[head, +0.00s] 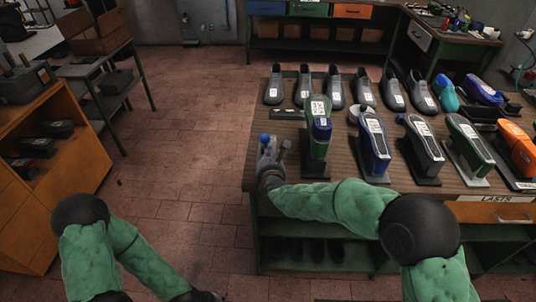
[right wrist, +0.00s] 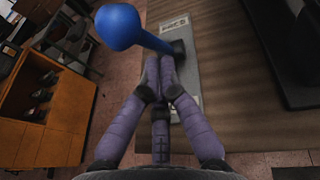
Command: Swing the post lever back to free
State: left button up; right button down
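The post lever (right wrist: 120,27) has a round blue knob and a blue shaft. Its shaft runs to a dark pivot on a grey labelled plate (right wrist: 186,90) on the bench. In the head view the blue knob (head: 265,138) shows at the bench's left edge. My right gripper (right wrist: 160,72) is just below the shaft in the wrist view, its purple fingertips drawn together; I cannot tell whether they touch the shaft. In the head view my right gripper (head: 272,158) is beside the knob. My left gripper (head: 206,296) is a dark shape at the bottom edge, mostly cut off.
Several shoe lasts on stands cover the wooden bench (head: 262,175), including a green one (head: 319,125) close right of my right gripper. Grey shoes stand in a row behind. An orange shelf unit (head: 75,165) is at left. The tiled floor between is clear.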

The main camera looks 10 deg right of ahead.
jog(key=shift+w+r, duration=0.15)
jog(key=shift+w, duration=0.15)
pick_arm(q)
jog(key=shift+r, duration=0.15)
jog(key=shift+r+p, duration=0.8)
jog(key=shift+p, duration=0.15)
pick_arm(e)
jog(key=shift+w+d+r+g, duration=0.15)
jog(key=shift+r+g, duration=0.1)
jog(key=shift+g, duration=0.15)
pick_arm(q)
jog(key=shift+r, duration=0.1)
